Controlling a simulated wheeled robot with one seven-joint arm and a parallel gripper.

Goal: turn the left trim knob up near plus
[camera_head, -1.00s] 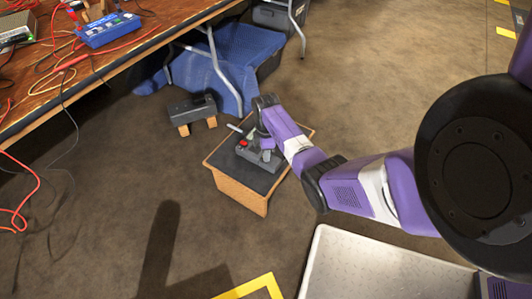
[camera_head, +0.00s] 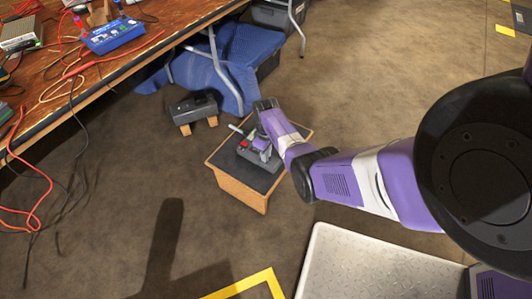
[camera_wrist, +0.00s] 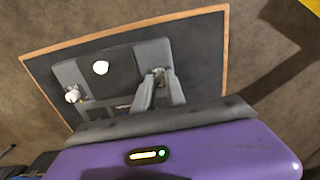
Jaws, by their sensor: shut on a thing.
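In the wrist view the control box (camera_wrist: 125,62) shows a white round part (camera_wrist: 100,67) and a second pale knob (camera_wrist: 72,95). My gripper (camera_wrist: 158,74) reaches over the box's right side in that view. Its fingertips are closed on a small trim knob there, mostly hidden between them. I cannot read the knob's marks or angle. In the head view my gripper (camera_head: 264,153) is at the box, its fingertips too small to make out.
A dark block on wooden feet (camera_head: 193,108) stands on the floor left of the stand. A workbench (camera_head: 70,80) with cables and a blue device (camera_head: 113,36) is at upper left. Blue cloth (camera_head: 235,75) lies beneath it.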

